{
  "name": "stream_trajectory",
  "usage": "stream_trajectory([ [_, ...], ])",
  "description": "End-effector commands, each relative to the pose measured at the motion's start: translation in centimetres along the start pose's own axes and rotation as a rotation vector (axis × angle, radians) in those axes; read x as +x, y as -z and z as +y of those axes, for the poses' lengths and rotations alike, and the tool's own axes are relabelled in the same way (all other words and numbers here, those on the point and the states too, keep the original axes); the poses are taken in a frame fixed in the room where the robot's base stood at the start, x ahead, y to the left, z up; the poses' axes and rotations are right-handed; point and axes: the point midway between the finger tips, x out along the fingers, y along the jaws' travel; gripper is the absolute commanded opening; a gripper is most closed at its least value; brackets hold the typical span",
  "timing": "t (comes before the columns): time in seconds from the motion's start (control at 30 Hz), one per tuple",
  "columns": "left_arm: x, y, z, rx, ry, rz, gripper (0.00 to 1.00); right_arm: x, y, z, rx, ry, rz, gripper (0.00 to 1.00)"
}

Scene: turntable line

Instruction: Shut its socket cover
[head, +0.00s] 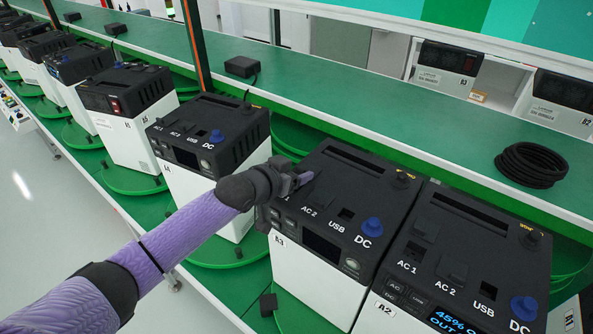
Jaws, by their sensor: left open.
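The AC 2 cover (322,191) lies beside the fingers, low against the top as far as I can see. A dark USB socket (346,213) and a blue DC cap (372,227) are further right. My right gripper is not in view.
Unit R2 (385,317) stands close on the right, its display lit. Several similar units line the left on green turntables (219,252). A green shelf (330,97) runs behind, with a coiled black cable (531,165) and a black box (241,67).

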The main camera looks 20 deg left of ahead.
Motion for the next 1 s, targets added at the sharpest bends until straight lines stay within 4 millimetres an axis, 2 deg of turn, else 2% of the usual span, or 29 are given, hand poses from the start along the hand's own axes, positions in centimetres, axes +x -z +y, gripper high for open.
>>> stream_trajectory([
  [0.1, 0.64, 0.05, -0.02, 0.0, 0.001, 0.001, 0.71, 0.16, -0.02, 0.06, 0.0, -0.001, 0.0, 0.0],
  [0.37, 0.71, 0.04, -0.01, 0.001, 0.001, 0.0, 0.68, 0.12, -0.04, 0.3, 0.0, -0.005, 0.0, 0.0],
  [0.6, 0.7, 0.04, -0.01, 0.001, 0.001, 0.0, 0.18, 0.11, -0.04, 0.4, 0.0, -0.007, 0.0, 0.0],
  [0.7, 0.69, 0.04, -0.01, 0.001, 0.001, 0.0, 0.0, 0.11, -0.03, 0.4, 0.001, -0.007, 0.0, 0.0],
  [1.0, 0.69, 0.03, -0.02, 0.001, 0.001, 0.0, 0.0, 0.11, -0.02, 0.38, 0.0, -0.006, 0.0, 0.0],
])
